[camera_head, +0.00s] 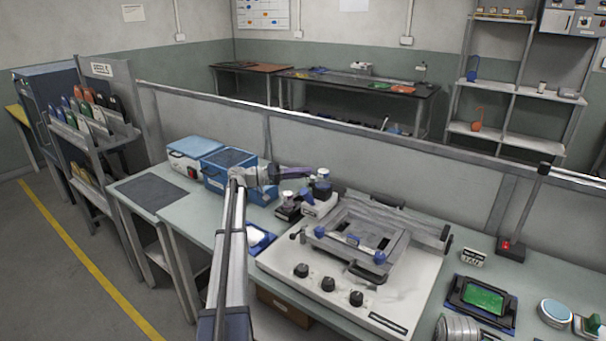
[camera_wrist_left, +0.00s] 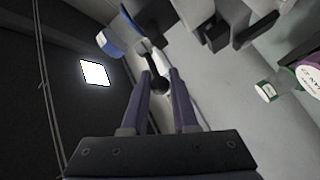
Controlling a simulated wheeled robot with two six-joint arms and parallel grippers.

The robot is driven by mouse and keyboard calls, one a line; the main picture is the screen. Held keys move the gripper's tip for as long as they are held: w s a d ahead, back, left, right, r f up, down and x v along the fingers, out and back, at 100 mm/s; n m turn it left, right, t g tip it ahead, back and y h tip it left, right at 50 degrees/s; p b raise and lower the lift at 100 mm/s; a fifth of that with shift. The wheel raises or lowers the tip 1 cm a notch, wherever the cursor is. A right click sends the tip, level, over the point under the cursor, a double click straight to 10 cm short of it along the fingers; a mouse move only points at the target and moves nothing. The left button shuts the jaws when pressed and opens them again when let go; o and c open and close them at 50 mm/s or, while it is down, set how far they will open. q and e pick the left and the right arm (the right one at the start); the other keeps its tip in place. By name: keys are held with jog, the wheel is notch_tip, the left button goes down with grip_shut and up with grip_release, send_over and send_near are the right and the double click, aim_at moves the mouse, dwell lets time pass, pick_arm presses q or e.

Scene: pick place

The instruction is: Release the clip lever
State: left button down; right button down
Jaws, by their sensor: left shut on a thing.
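My left arm reaches up from the bottom of the head view, bends and points right over the bench, behind the left side of the test fixture (camera_head: 410,285). In the left wrist view my left gripper (camera_wrist_left: 157,88) is shut on a dark rounded knob (camera_wrist_left: 155,88), seemingly the clip lever's end. A pale bar runs up from the knob. My right gripper is not in view.
Blue boxes (camera_head: 232,160) stand left of the fixture. A low partition (camera_head: 400,170) runs behind the bench.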

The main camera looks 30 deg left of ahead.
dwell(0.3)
pick_arm(q)
jog(key=shift+s+d+n+t+y, duration=0.1)
jog(key=shift+s+n+t+y, duration=0.4)
jog(key=shift+n+t+y, duration=0.8)
jog(key=shift+y, duration=0.1)
jog(key=shift+a, duration=0.2)
jog(key=c, duration=0.7)
grip_release()
jog(key=shift+v, duration=3.9)
